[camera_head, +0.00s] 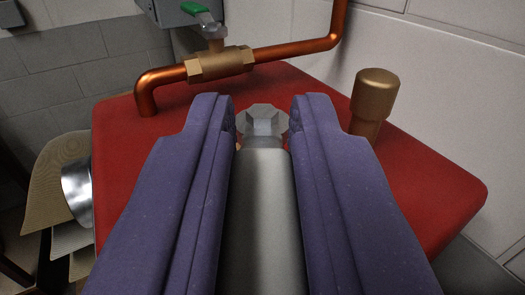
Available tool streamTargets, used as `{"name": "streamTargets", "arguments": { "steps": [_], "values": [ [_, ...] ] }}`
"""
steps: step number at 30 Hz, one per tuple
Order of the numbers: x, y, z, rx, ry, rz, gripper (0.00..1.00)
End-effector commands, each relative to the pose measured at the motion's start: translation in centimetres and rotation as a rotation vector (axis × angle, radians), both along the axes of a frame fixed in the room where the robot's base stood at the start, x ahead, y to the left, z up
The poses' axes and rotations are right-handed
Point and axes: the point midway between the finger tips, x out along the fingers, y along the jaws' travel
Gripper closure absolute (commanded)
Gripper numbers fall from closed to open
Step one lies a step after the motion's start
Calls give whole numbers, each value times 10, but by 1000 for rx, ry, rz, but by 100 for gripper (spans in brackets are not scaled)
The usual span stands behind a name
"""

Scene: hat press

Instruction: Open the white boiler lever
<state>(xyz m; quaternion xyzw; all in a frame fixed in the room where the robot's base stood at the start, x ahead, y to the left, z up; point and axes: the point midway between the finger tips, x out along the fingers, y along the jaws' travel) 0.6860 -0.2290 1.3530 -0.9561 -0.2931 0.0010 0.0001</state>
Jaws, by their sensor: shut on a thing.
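The white boiler lever (264,215) looks pale grey. It is a smooth round handle running from the bottom of the view up to a faceted grey metal joint (264,121) above the red boiler top. My gripper (263,125) has a purple finger on each side of the lever and is shut on it. The fingertips reach about as far as the joint. The fingers hide much of the boiler top, and the lever's near end is out of view.
The red boiler top (425,180) carries a copper pipe (290,50) with a brass valve (220,63) and green-tipped handle (195,8). A brass cylinder (373,97) stands at right. Straw-coloured brimmed hats (50,180) lie at left. Block walls (455,70) stand behind and at right.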

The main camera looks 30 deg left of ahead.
Motion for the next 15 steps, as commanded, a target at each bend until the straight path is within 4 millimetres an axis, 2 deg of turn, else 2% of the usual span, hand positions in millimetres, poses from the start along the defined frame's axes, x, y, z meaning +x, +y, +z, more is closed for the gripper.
{"name": "streamTargets", "arguments": {
  "steps": [9, 10, 12, 15],
  "values": [
    [1, 0, 3, 1, -7, -1, 100],
    [1, 0, 3, 1, -7, -1, 74],
    [1, 0, 3, 0, -6, -1, 58],
    [1, 0, 2, 1, -4, -1, 55]
  ]
}}
